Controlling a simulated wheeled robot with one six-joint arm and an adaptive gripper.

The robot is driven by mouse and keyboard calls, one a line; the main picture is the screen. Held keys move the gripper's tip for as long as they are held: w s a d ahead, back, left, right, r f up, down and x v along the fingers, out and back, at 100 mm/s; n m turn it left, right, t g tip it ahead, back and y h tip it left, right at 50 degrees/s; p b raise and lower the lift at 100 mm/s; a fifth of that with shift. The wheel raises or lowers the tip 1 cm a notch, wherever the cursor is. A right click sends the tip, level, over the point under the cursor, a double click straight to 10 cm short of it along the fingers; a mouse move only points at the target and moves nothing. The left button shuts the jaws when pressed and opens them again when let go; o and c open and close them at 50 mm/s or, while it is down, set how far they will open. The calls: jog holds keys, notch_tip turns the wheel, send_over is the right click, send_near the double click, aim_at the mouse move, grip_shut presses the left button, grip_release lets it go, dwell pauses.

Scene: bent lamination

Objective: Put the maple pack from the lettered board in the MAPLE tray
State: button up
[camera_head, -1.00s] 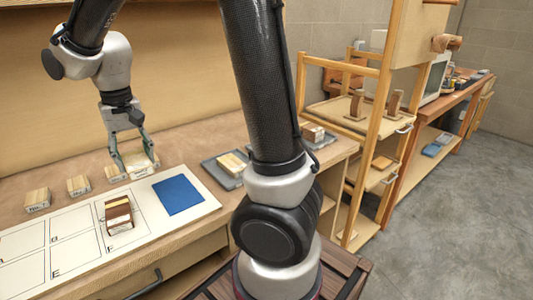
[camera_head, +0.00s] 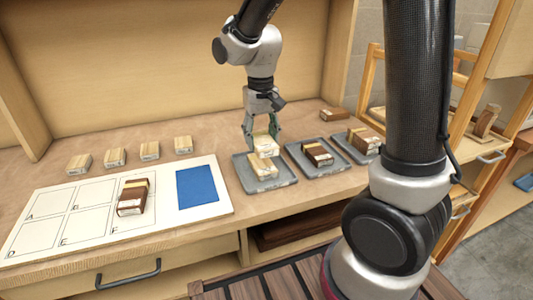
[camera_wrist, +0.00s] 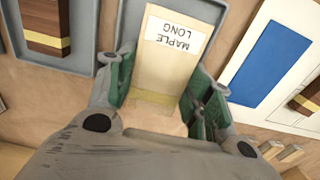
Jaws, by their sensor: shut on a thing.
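My gripper (camera_head: 264,138) is shut on a pale maple pack (camera_head: 266,146) and holds it at the back part of the leftmost grey tray (camera_head: 287,182). In the wrist view, pale wood with a white label reading "MAPLE LONG" (camera_wrist: 174,36) shows at the fingers. Whether the held pack touches the tray or the other pack I cannot tell. The lettered board (camera_head: 215,206) lies to the left, with a brown and pale striped pack (camera_head: 132,197) and a blue patch.
To the right stand a middle tray (camera_head: 325,171) with a dark striped pack (camera_head: 317,154) and a further tray (camera_head: 349,150) with striped packs. A brown block (camera_head: 333,114) lies behind them. Several pale blocks (camera_head: 149,151) stand in a row behind the board.

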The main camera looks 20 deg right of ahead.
aim_at(261, 161)
jog(key=shift+f, duration=2.55)
jog(key=shift+f, duration=0.15)
jog(key=o, duration=1.1)
jog(key=shift+a, duration=0.1)
jog(key=shift+c, duration=0.2)
